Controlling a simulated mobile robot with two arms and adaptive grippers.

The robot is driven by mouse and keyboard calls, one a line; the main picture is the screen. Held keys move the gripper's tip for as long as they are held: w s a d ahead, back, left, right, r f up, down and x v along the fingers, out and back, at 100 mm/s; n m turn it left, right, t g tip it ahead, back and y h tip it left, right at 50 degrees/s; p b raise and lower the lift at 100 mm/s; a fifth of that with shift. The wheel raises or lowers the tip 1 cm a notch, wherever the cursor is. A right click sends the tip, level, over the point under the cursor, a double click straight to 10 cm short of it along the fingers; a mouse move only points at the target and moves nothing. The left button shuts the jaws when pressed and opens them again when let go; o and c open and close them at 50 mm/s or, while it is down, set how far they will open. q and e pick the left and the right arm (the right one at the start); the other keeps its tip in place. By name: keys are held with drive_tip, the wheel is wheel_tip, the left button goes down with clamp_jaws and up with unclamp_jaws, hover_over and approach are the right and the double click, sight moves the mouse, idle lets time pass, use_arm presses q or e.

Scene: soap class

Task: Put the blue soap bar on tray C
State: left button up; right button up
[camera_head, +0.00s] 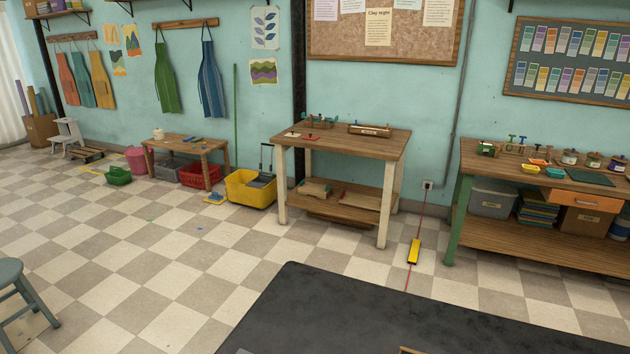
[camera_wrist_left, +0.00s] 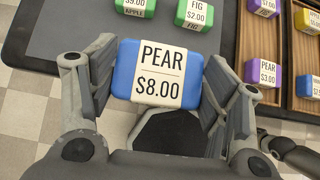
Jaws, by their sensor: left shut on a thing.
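A blue soap bar (camera_wrist_left: 124,74) with a white label reading "PEAR $8.00" shows large in the left wrist view. My left gripper (camera_wrist_left: 157,88) is shut on it, with one finger at each side. No tray letter is readable. My right gripper is not clearly visible; a dark arm part shows at the lower right of the left wrist view. The head view shows neither the blue bar nor a gripper.
In the head view, the dark table top (camera_head: 400,312) is largely bare, with a bit of wooden edge (camera_head: 409,350) at the bottom.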

use_arm(q)
drive_tip(key=w+a+r+n+y, duration=0.1)
drive_tip(key=w+a+r, duration=0.1)
drive_tip(key=w+r, duration=0.6)
drive_tip(key=w+a+r+n+y, duration=0.1)
drive_tip(key=w+a+r+n, duration=0.1)
drive_tip(key=w+r, duration=0.6)
drive_tip(key=shift+w+a+r+n+y, duration=0.35)
drive_tip(key=shift+w+a, duration=0.5)
drive_tip(key=shift+w, duration=0.35)
drive_tip(key=shift+d+f, duration=0.1)
drive_tip(key=shift+f, duration=0.1)
